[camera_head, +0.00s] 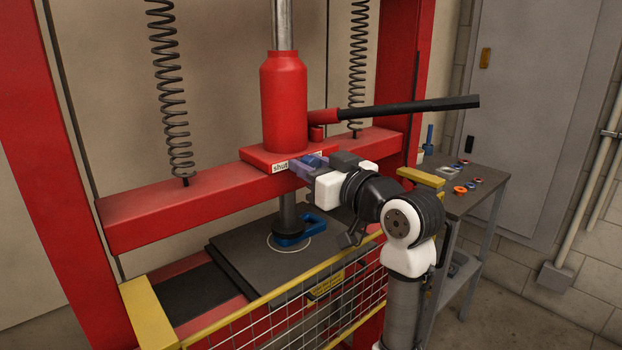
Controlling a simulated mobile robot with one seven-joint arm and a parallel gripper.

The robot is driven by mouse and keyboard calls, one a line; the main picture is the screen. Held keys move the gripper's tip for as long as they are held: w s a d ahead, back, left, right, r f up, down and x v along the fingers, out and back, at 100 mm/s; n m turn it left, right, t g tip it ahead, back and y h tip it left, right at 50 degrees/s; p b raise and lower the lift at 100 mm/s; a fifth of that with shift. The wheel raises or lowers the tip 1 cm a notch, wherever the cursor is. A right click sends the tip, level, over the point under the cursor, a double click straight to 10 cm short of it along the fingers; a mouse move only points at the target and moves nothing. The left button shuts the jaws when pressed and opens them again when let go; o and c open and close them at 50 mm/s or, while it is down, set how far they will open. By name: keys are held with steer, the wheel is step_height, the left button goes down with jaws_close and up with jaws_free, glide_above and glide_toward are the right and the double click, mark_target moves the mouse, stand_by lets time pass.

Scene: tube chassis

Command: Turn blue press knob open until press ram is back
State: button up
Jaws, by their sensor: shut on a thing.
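The red press jack (284,100) stands on the red crossbeam (150,212). Its base carries a label reading "shut". The blue press knob (313,160) shows at the front of the jack base, partly hidden by the gripper. My gripper (308,166) reaches in from the right and is shut on the knob. The dark grey press ram (289,212) sticks out below the crossbeam, down to the blue piece on the press plate. Whether its lower end touches that piece cannot be told.
A blue piece (312,228) lies on the dark press plate (240,258). A black pump lever (415,106) extends right above my arm. A yellow-railed mesh guard (290,325) stands in front. Coil springs (170,85) flank the jack. A side table (480,195) with small rings stands right.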

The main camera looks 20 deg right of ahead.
steer(key=n+b, duration=0.1)
steer(key=n, duration=0.1)
steer(key=n+b, duration=0.2)
steer(key=shift+f+n, duration=0.3)
steer(key=shift+f, duration=0.05)
steer(key=n+b, duration=0.2)
steer(key=n, duration=0.2)
steer(key=shift+r+y+b, duration=0.1)
steer(key=shift+y+b, duration=0.2)
steer(key=shift+n, duration=0.4)
steer(key=o, duration=1)
steer(key=shift+r, duration=0.1)
steer(key=shift+c, duration=0.2)
steer(key=shift+s, duration=0.1)
steer(key=b+v, duration=0.1)
steer(key=v, duration=1.2)
steer(key=shift+s+d, duration=0.15)
steer(key=shift+s, duration=0.2)
